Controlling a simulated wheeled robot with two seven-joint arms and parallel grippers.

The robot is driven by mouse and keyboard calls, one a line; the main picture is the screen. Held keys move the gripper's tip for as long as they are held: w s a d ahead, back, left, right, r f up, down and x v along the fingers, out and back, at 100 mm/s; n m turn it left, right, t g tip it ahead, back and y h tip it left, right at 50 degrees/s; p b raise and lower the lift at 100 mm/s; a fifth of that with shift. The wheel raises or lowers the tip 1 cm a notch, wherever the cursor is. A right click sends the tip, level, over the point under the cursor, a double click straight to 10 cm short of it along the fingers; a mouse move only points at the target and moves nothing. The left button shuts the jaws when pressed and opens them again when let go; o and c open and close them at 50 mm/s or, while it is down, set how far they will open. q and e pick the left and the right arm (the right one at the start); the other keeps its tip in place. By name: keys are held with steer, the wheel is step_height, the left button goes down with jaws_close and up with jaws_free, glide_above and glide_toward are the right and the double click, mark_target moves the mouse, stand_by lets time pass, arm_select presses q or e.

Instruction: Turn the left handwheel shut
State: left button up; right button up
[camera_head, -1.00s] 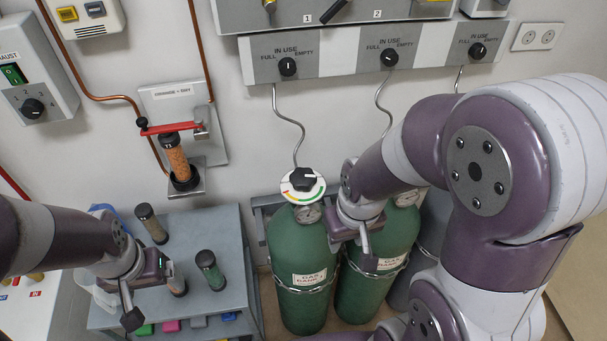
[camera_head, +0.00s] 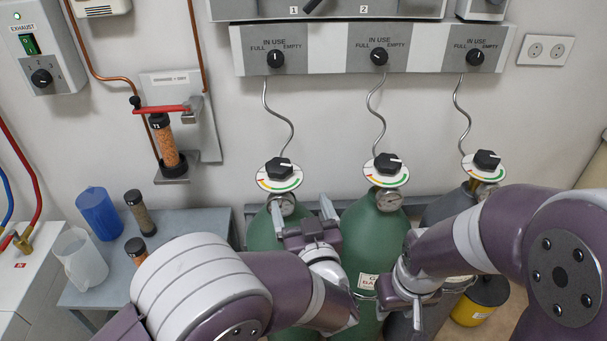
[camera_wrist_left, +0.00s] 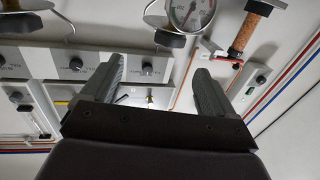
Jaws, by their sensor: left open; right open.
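The left handwheel (camera_head: 279,168) is a black knob with a white pointer line on a white dial with coloured arcs. It tops the left green gas tank (camera_head: 258,232), above a small round gauge (camera_head: 287,204). My left gripper (camera_head: 304,207) is open and empty, below and right of this handwheel, in front of the gap between the left and middle tanks. Its spread fingers also show in the left wrist view (camera_wrist_left: 158,75), with a gauge (camera_wrist_left: 190,14) beyond them. My right gripper (camera_head: 400,308) is open in front of the middle tank, its fingers pointing down.
The middle handwheel (camera_head: 388,164) and right handwheel (camera_head: 486,161) stand in a row on their tanks. Selector knobs (camera_head: 275,58) sit on the panel above. A blue cup (camera_head: 99,213) and a clear cup (camera_head: 80,258) stand on the left.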

mark_target(276, 158)
arm_select(q)
steer(key=w+a, duration=0.3)
steer(key=shift+w+f, duration=0.1)
steer(key=shift+w, duration=0.15)
steer(key=w, duration=0.3)
steer(key=w+a, duration=0.1)
steer(key=w, duration=0.5)
steer(key=shift+w+a, duration=0.25)
steer(key=shift+w, duration=0.15)
steer(key=shift+d, duration=0.1)
arm_select(e)
steer(key=shift+w+a, duration=0.4)
steer(key=shift+a, duration=0.4)
arm_select(q)
steer(key=c, duration=0.9)
steer(key=shift+c, duration=0.4)
arm_select(e)
steer(key=shift+f, duration=0.1)
